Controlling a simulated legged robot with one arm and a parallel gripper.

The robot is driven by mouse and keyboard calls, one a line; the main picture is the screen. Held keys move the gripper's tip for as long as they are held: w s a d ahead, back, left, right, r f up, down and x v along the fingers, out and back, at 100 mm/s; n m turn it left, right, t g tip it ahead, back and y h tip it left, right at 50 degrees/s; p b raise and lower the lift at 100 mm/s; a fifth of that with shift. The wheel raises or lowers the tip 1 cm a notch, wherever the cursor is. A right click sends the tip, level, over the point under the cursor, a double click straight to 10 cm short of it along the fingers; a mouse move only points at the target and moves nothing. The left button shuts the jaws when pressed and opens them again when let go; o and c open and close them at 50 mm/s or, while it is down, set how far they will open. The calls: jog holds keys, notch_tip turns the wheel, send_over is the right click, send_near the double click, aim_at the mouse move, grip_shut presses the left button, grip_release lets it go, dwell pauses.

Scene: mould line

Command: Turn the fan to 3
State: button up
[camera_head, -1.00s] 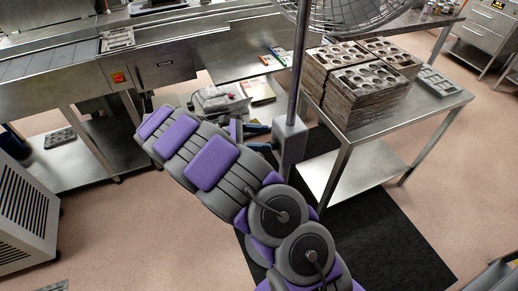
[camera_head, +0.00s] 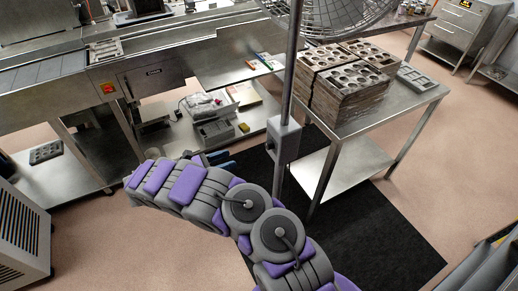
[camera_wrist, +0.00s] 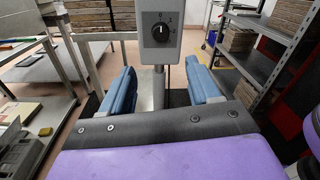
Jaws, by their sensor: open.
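The fan (camera_head: 330,12) shows its wire cage at the top of the head view, on a grey pole (camera_head: 291,65). Its grey control box (camera_head: 285,142) is fixed on the pole. In the wrist view the control box (camera_wrist: 176,38) faces me, with a round dark knob (camera_wrist: 160,33) whose white mark points up, near the 0; other digits run down its right side. My gripper (camera_wrist: 159,68) has two blue fingers spread apart, empty, below and in front of the box. In the head view my gripper (camera_head: 214,160) is left of the box, apart from it, partly hidden by my arm.
A steel table (camera_head: 405,107) with stacked moulded trays (camera_head: 345,98) stands right of the pole. A conveyor bench (camera_head: 150,82) runs along the left and back. A black mat (camera_head: 350,225) lies on the floor below. In the wrist view, shelving (camera_wrist: 262,65) stands at right.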

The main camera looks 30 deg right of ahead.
aim_at(266, 146)
jog(key=d+b, duration=0.2)
jog(key=d, duration=1.2)
jog(key=shift+s, duration=0.15)
jog(key=c, duration=1)
jog(key=shift+c, duration=0.2)
